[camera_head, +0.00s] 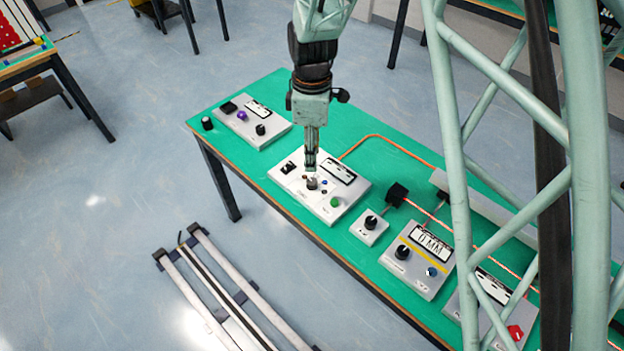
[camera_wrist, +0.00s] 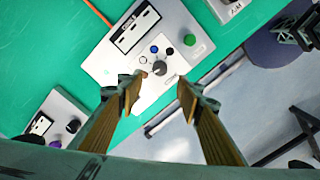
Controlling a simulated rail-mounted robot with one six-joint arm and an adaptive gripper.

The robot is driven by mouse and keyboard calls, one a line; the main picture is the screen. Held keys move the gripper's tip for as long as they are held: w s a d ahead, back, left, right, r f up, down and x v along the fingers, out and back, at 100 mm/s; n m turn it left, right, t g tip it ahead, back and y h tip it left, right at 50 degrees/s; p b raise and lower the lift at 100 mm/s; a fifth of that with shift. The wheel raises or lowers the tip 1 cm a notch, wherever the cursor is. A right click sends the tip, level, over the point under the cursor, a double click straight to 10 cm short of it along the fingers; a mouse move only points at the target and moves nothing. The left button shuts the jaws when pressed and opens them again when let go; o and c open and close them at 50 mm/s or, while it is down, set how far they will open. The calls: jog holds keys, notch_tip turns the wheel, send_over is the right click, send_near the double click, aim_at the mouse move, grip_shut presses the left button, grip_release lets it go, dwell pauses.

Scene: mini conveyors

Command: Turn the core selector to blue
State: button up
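The core selector is a dark grey round knob (camera_wrist: 159,68) on a white control panel (camera_head: 296,185), with small coloured dots around it. A blue dot (camera_wrist: 154,50) and a black dot (camera_wrist: 169,50) lie above the knob in the wrist view, and a brown dot lies on its left, partly by a fingertip. My gripper (camera_wrist: 161,82) is open and empty, its two fingers spread either side of the knob. In the head view my gripper (camera_head: 311,163) points straight down over the panel and partly hides the knob. The knob's pointer direction is too small to tell.
The same panel has a green button (camera_head: 335,202) and a display (camera_head: 338,171). Another panel with a purple button (camera_head: 242,115) stands left on the green table (camera_head: 240,162). A small knob box (camera_head: 369,225) and a "0 MM" panel (camera_head: 418,258) stand to the right.

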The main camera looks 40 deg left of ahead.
aim_at(312, 181)
notch_tip(312, 181, down, 11)
jog(key=shift+f+b, duration=0.1)
jog(key=shift+b, duration=0.7)
jog(key=c, duration=0.8)
jog(key=shift+c, duration=0.2)
